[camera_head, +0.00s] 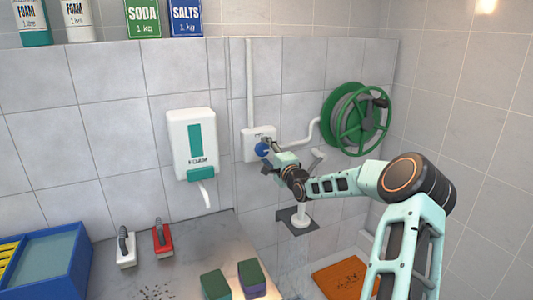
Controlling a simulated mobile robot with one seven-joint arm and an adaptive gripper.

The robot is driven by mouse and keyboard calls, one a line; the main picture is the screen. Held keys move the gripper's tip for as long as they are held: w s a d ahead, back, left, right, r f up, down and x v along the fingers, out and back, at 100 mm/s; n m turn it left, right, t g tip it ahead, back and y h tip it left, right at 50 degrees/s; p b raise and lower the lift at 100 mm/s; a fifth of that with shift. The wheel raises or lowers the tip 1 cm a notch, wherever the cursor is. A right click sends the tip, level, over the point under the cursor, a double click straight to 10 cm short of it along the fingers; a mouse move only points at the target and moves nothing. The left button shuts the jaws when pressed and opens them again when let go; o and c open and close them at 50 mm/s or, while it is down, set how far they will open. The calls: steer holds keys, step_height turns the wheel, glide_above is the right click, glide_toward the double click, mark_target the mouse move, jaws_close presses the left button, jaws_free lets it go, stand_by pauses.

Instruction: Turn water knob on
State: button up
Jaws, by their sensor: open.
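The water knob (262,149) is a small round blue knob on a white wall box (251,157). A white pipe runs up the wall from the box, and a white hose leads from it to the right. My gripper (269,155) is open at the knob, its fingers close to the knob's right side. I cannot tell whether the fingers touch it or lie around it. Part of the box's right side is hidden behind my gripper.
A green hose reel (358,119) hangs to the right on the tiled wall. A white foam dispenser (192,145) is at left. Brushes, sponges and a blue tray (75,272) are on the grey counter (185,262). An orange mat (343,278) lies below my arm.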

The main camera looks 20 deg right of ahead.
steer(key=shift+s, duration=0.15)
steer(key=s, duration=1.1)
steer(key=shift+s+d, duration=0.2)
steer(key=shift+s, duration=0.15)
